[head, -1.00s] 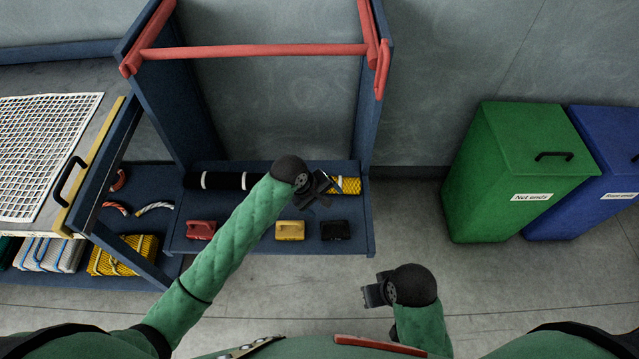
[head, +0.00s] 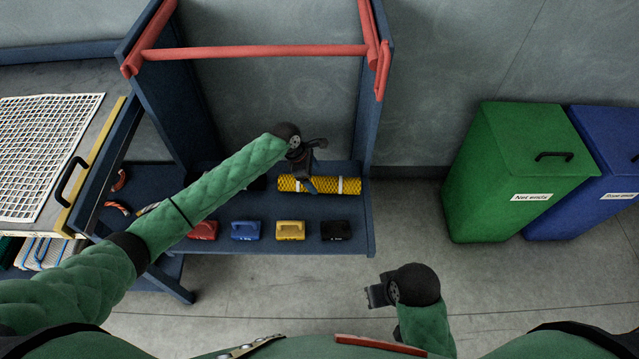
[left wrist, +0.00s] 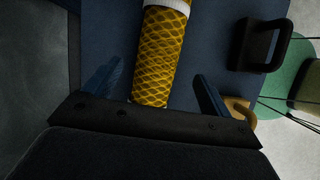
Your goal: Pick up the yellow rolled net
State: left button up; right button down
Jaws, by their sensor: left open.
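The yellow rolled net (head: 328,186) lies on the blue shelf of the rack, with white bands around it. My left gripper (head: 308,178) is at the net's left part, seen from above. In the left wrist view the net (left wrist: 157,62) runs between the two blue fingers of the open left gripper (left wrist: 155,92), with a gap on each side. Whether the fingers reach down beside it cannot be told. My right gripper (head: 372,293) is in front of the rack, away from the net; its jaw state is unclear.
Red (head: 203,230), blue (head: 246,230), yellow (head: 290,230) and black (head: 335,230) handled blocks line the shelf's front. The rack's blue side posts and red bar (head: 250,50) surround the shelf. A green bin (head: 510,180) and blue bin (head: 600,160) stand right.

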aim_at(317, 179)
pick_arm(q)
jog(key=shift+w+d+f, duration=0.1)
jog(key=shift+d+f, duration=0.25)
jog(key=shift+f, duration=0.3)
jog(key=shift+p+x, duration=0.5)
jog(key=shift+x, duration=1.55)
pick_arm(e)
jog(key=shift+s+d+r, duration=0.5)
jog(key=shift+d+r, duration=0.15)
jog(key=shift+r, duration=0.2)
pick_arm(q)
jog(key=shift+w+a, duration=0.1)
jog(key=shift+w, duration=0.05)
jog(key=c, duration=1.4)
pick_arm(e)
jog(key=shift+w, duration=0.1)
